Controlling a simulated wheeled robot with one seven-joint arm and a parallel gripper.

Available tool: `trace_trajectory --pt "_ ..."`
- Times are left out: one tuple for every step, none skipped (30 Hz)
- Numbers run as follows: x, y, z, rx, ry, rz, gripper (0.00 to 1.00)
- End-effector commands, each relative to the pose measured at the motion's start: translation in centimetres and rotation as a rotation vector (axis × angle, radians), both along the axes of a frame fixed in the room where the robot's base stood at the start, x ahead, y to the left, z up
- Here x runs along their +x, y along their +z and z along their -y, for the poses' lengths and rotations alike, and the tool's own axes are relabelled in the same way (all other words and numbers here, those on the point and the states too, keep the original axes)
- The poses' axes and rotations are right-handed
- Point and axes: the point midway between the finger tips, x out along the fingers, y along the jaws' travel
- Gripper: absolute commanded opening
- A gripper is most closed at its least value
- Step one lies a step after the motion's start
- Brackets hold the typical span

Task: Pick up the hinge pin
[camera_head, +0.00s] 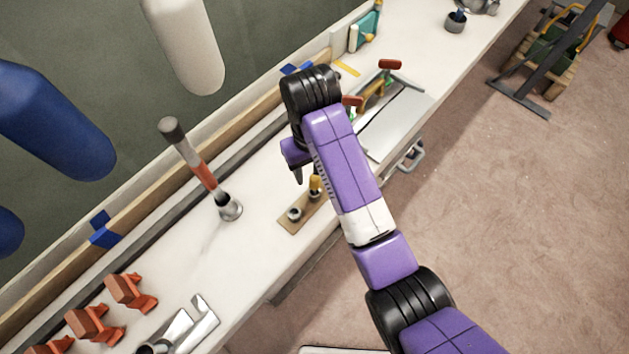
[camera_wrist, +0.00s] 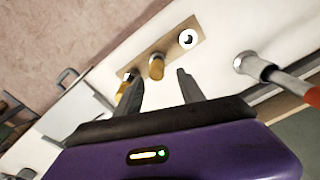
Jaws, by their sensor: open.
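A small wooden board (camera_head: 302,217) lies on the bench, and it also shows in the wrist view (camera_wrist: 174,46). A short brass-coloured upright piece (camera_head: 315,185), which looks like the hinge pin, stands on it. In the wrist view this piece (camera_wrist: 156,67) appears between my fingertips, apart from both. A second brass-coloured piece (camera_wrist: 124,86) is partly hidden by the left finger. A round metal fitting with a dark centre (camera_wrist: 189,39) sits at the board's other end. My gripper (camera_wrist: 158,78) is open and empty above the board; in the head view my arm hides most of it.
Orange clamp-like blocks (camera_head: 130,291) lie at the lower left. A grey metal plate (camera_head: 398,120) lies beyond my arm. Blue and white fenders (camera_head: 188,45) hang along the wall.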

Motion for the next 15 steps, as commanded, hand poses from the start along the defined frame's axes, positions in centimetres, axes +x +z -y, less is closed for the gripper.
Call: trace_trajectory --pt "-0.1 -0.5 0.1 -0.003 0.000 -0.006 0.46" --pt "-0.1 -0.9 0.1 -0.003 0.001 -0.006 0.46" --pt "-0.2 -1.3 0.1 -0.004 0.001 -0.007 0.46" --pt "-0.2 -1.6 0.1 -0.004 0.001 -0.007 0.46" --pt "-0.2 -1.9 0.1 -0.003 0.001 -0.006 0.46" --pt "-0.2 -2.3 0.1 -0.003 0.001 -0.006 0.46" --pt "-0.2 -2.5 0.2 -0.003 0.001 -0.005 0.46" --pt "-0.1 -2.8 0.2 -0.002 0.000 -0.004 0.46" --pt "-0.2 -3.2 0.3 -0.003 0.000 -0.005 0.46" --pt "-0.2 -3.6 0.3 -0.003 0.000 -0.006 0.46" --pt "-0.2 -4.1 0.4 -0.003 0.000 -0.005 0.46" --pt "-0.2 -4.7 0.5 -0.003 0.000 -0.006 0.46" --pt "-0.2 -5.2 0.6 -0.003 0.000 -0.006 0.46" --pt "-0.3 -5.6 0.6 -0.003 0.000 -0.006 0.46" --pt "-0.2 -6.2 0.6 -0.002 0.000 -0.004 0.46"
